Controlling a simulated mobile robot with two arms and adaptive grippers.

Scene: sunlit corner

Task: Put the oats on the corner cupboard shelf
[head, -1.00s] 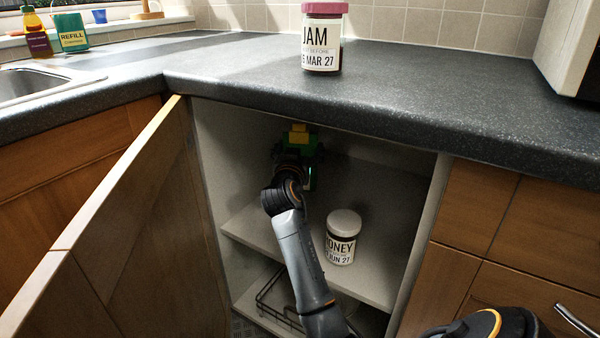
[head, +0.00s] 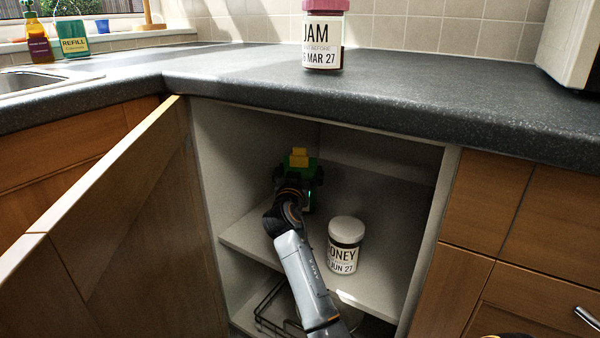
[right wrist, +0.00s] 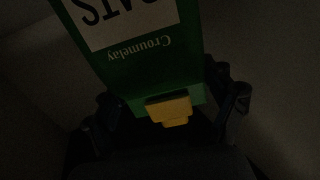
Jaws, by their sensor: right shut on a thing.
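The oats (head: 318,172) are a green carton with a yellow cap, inside the open corner cupboard, towards the back left above the shelf (head: 272,238). My right gripper (head: 296,186) is shut on the carton, which is partly hidden behind it. In the right wrist view the oats (right wrist: 150,65) show a white label, upside down, and my right gripper's fingers (right wrist: 170,112) are on both sides near the yellow cap. I cannot tell whether the carton's base touches the shelf. My left gripper is not in view.
A honey jar (head: 344,250) stands on the shelf, right of my arm. The cupboard door (head: 110,225) stands open at left. A jam jar (head: 322,42) is on the worktop (head: 420,90) above. A wire rack (head: 265,305) sits below. The shelf's right back is clear.

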